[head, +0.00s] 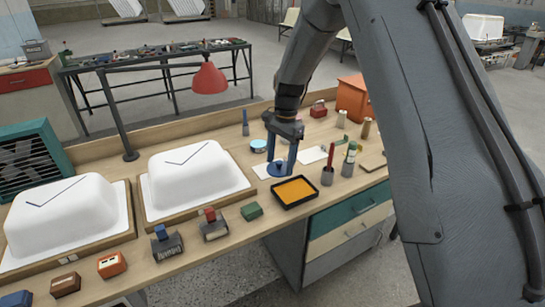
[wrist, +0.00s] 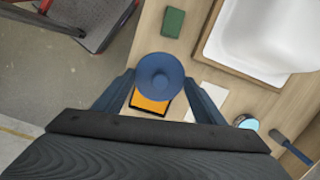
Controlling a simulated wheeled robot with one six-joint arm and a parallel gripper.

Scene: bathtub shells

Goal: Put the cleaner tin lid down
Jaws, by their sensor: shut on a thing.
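My gripper (head: 281,163) is shut on the blue round lid (head: 277,171), seen in the head view over the workbench. In the wrist view the lid (wrist: 158,72) is a dark blue disc with a round knob-like centre, between the two fingers (wrist: 160,92). It hides part of the black tray with the orange pad. I cannot tell exactly how high the lid is above the bench. A small round tin (head: 258,146) with a light blue top stands behind and left of the lid. It also shows in the wrist view (wrist: 246,123).
The black tray (head: 295,192) lies just in front of the lid. White sheets (head: 312,155) lie by the gripper. Cups with tools (head: 327,176) stand to the right. White tub shells (head: 195,178) fill the left, with stamps and a green block (head: 251,211) in front.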

